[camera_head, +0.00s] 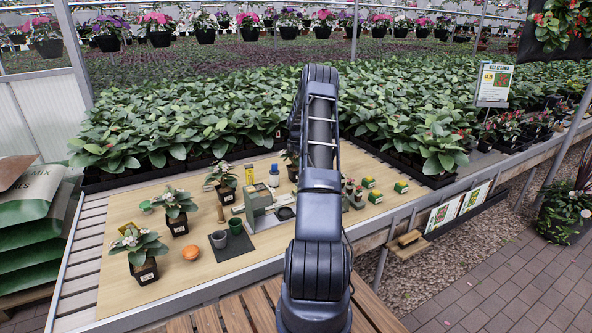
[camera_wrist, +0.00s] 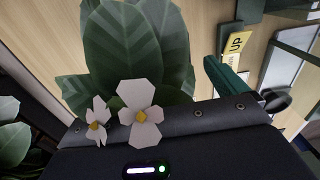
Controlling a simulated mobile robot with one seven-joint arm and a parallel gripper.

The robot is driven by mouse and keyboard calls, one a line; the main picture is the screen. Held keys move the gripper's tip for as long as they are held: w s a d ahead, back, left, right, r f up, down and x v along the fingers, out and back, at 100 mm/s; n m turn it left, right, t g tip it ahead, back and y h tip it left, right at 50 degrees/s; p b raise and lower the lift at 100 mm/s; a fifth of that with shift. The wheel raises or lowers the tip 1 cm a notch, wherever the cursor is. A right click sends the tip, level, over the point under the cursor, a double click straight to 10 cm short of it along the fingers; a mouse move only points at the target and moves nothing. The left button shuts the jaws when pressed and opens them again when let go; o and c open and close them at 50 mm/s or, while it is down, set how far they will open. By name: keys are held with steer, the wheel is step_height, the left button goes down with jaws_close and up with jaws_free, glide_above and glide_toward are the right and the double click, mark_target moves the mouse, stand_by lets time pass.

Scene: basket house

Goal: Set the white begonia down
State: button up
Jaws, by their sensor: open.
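A white begonia fills the middle of the wrist view, with broad green leaves (camera_wrist: 135,50) and white flowers (camera_wrist: 140,115) with yellow centres, close against my gripper's dark housing (camera_wrist: 190,125). Its pot is hidden there. In the head view a potted plant (camera_head: 292,172) stands at the back of the wooden board, partly hidden by my arm; it may be the same one. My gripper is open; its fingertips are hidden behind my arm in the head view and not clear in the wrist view. Other white-flowered begonias in black pots (camera_head: 146,270) stand upright at the board's left.
The wooden board (camera_head: 120,290) also holds a green-grey scale (camera_head: 258,197), an orange ball-like item (camera_head: 190,253), grey and green cups (camera_head: 235,226), a yellow sign (camera_head: 249,174) and small yellow-green boxes (camera_head: 375,196). Dense potted plants (camera_head: 200,120) line the back.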

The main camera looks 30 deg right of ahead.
step_height(320, 180, up, 4)
steer(key=shift+f, duration=0.25)
steer(key=s+a+r+m, duration=0.25)
steer(key=a+r, duration=0.35)
steer(key=r, duration=0.3)
steer(key=s+a+r+m, duration=0.1)
steer(key=s+a+r, duration=0.3)
steer(key=a+r, duration=0.45)
steer(key=s+a+r+m+t+h, duration=0.15)
steer(key=s+a+r+m, duration=0.25)
steer(key=s+a+r, duration=0.6)
steer(key=s+a+r+m+t, duration=0.1)
steer(key=s+a+r+m, duration=0.25)
steer(key=s, duration=0.55)
steer(key=s+a+r+m+t, duration=0.15)
steer(key=s+a+r, duration=0.25)
steer(key=s, duration=0.6)
steer(key=s+a+f+m, duration=0.1)
steer(key=s+a+m, duration=0.1)
steer(key=s, duration=0.7)
steer(key=s+a+f+m+y, duration=0.1)
steer(key=s+a+f+m, duration=0.1)
steer(key=s, duration=0.7)
steer(key=shift+s+a+f+m+t, duration=0.2)
steer(key=shift+s+a+m+t, duration=0.1)
steer(key=shift+m, duration=0.45)
steer(key=shift+o, duration=0.3)
steer(key=shift+w+d+y, duration=0.1)
steer(key=shift+y, duration=0.15)
